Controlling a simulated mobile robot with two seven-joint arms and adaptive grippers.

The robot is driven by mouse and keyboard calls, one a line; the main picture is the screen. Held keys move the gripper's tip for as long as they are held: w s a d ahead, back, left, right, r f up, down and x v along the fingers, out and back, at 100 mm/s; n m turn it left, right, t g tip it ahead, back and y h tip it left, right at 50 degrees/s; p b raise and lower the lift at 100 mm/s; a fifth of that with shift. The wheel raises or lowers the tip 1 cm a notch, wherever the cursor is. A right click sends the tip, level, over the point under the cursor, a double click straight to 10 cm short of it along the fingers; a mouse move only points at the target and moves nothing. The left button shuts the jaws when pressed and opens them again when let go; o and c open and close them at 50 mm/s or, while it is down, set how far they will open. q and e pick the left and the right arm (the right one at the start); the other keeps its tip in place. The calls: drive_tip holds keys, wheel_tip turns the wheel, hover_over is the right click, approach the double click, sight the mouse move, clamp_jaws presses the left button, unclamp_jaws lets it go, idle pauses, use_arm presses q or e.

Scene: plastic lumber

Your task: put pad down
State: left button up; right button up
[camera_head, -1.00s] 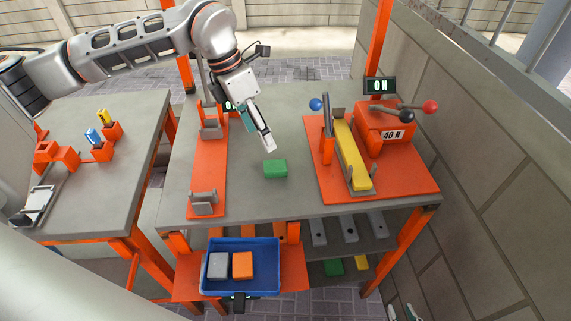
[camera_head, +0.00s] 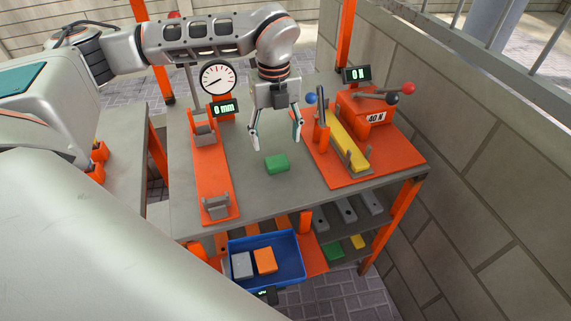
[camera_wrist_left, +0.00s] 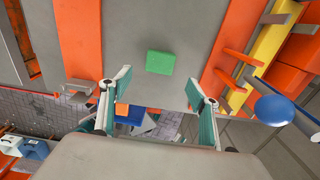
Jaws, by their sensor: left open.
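A green pad (camera_head: 277,164) lies on the grey table top (camera_head: 262,200), between the two orange fixtures. It also shows in the left wrist view (camera_wrist_left: 160,62), beyond the fingertips and between them. My left gripper (camera_head: 276,138) is open and empty above the table, just behind the pad in the head view. The fingers stand apart and do not touch the pad. My right gripper does not show.
Left is an orange bending rig (camera_head: 212,165) with a dial gauge (camera_head: 217,78). Right is an orange clamp fixture (camera_head: 370,157) with a yellow bar (camera_head: 346,144). A blue bin (camera_head: 290,271) below holds a grey and an orange block. A block wall (camera_head: 470,150) bounds the right.

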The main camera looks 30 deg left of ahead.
sight(277, 161)
use_arm(q)
drive_tip(key=shift+f+p, duration=0.35)
drive_tip(key=shift+f, duration=3.6)
drive_tip(key=c, duration=1.3)
drive_tip(key=shift+r, duration=0.1)
